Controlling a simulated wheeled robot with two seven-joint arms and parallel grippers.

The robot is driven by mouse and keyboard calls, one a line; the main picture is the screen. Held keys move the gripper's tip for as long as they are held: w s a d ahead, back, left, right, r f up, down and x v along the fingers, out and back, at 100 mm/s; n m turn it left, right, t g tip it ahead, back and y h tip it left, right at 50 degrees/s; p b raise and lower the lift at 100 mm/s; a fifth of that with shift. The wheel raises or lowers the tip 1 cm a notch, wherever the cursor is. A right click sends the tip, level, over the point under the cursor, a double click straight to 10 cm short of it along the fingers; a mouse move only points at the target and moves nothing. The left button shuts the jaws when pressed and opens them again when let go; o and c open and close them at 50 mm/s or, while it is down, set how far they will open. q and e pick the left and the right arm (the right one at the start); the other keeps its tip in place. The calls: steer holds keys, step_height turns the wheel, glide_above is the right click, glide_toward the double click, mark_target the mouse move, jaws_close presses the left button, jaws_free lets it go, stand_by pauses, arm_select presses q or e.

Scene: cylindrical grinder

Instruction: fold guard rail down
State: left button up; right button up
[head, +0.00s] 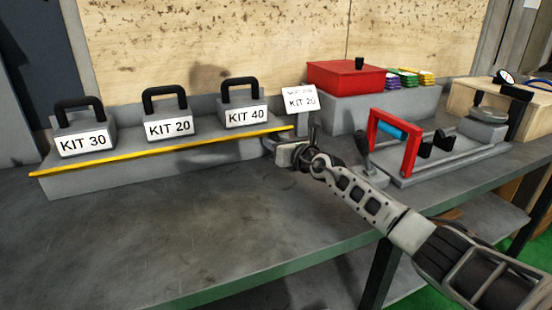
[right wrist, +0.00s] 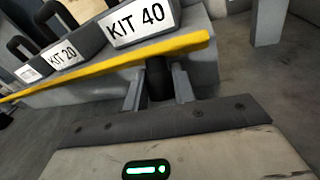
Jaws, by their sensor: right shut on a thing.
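The yellow guard rail (head: 170,150) runs along the front of the grey kit stand, in front of the kit blocks. It is raised off the bench top. In the right wrist view the rail (right wrist: 110,66) crosses above my fingers and ends just right of them. My right gripper (head: 276,146) is at the rail's right end. In the right wrist view my right gripper (right wrist: 159,92) is shut on a dark upright grip (right wrist: 158,78) under the rail's end. Whether the grip joins the rail is hard to see. My left gripper is not in view.
Kit blocks KIT 30 (head: 83,140), KIT 20 (head: 169,125) and KIT 40 (head: 244,115) stand behind the rail. A sign (head: 300,101) stands right of them. A red box (head: 345,78) and a red-handled fixture (head: 410,150) are further right. The front bench top (head: 190,230) is clear.

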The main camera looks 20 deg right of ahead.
steer(key=shift+f+t+b, duration=0.3)
steer(key=shift+b, duration=0.35)
steer(key=shift+r, duration=0.2)
steer(key=o, duration=1)
